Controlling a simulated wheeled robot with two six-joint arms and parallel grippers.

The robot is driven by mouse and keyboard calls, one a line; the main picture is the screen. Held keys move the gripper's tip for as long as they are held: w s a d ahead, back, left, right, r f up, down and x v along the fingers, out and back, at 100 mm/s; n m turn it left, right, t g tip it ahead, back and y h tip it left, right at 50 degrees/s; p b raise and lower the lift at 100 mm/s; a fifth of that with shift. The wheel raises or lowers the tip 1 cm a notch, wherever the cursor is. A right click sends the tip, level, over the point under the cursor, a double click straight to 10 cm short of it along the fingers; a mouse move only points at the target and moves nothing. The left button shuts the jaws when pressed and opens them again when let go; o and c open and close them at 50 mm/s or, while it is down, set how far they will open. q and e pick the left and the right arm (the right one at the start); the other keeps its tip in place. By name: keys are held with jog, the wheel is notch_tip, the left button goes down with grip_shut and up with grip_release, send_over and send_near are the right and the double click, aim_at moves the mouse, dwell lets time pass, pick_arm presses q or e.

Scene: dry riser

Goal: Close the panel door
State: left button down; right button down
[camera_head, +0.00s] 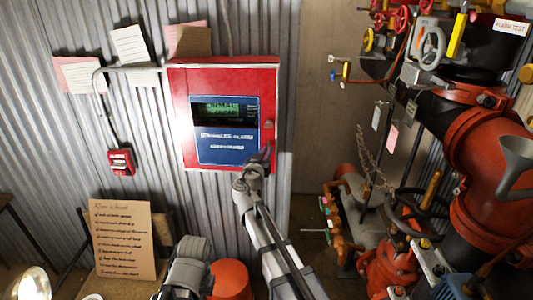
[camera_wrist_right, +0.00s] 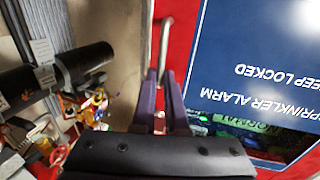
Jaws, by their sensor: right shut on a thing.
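The panel door (camera_head: 270,90) is the red front of a box on the corrugated wall. It carries a blue plate (camera_head: 226,143) and a green-lit display (camera_head: 222,110). The door looks flush or nearly flush with its box; I cannot tell if a small gap is left. My right gripper (camera_head: 264,156) is at the door's lower right edge. In the right wrist view its purple fingers (camera_wrist_right: 163,88) are shut on a silver bar handle (camera_wrist_right: 164,45) beside the blue plate, which appears upside down. My left gripper's fingers are not visible.
Large red pipes and valves (camera_head: 490,170) fill the right side. A red wall call point (camera_head: 121,162) hangs at left. A handwritten board (camera_head: 123,240) leans below, with an orange-red object (camera_head: 231,279) on the floor. Bare wall (camera_head: 325,110) lies right of the panel.

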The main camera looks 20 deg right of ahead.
aim_at(269, 144)
jog(key=x, duration=0.3)
jog(key=shift+w+a+r, duration=0.1)
jog(key=shift+w, duration=0.05)
jog(key=c, duration=1)
grip_release()
jog(key=shift+o, duration=0.2)
jog(key=v, duration=0.7)
jog(key=shift+s+a, duration=0.15)
jog(key=shift+s, duration=0.25)
